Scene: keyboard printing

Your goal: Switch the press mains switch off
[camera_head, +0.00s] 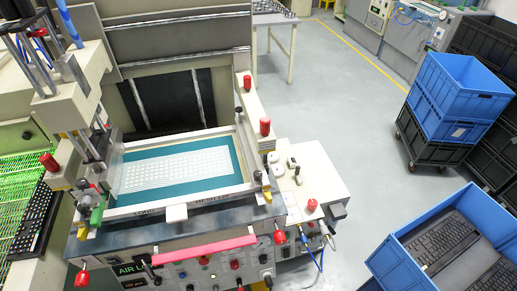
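The printing press fills the left and middle of the head view. Its front control panel (215,268) carries several knobs, lamps and buttons, with a pink-red bar above them. A dark rotary knob on a pale plate (267,274) sits at the panel's right end. A pale side box (318,180) at the press's right has small switches (292,163) on top and a red knob. I cannot tell which control is the mains switch, or its position. Neither of my grippers is in view.
A blue crate (400,238) with keyboards stands at the lower right. Blue crates (455,90) are stacked on a wheeled black one at the right, beside black crates (490,40). The grey floor (330,90) between is clear. A green conveyor (20,140) lies at left.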

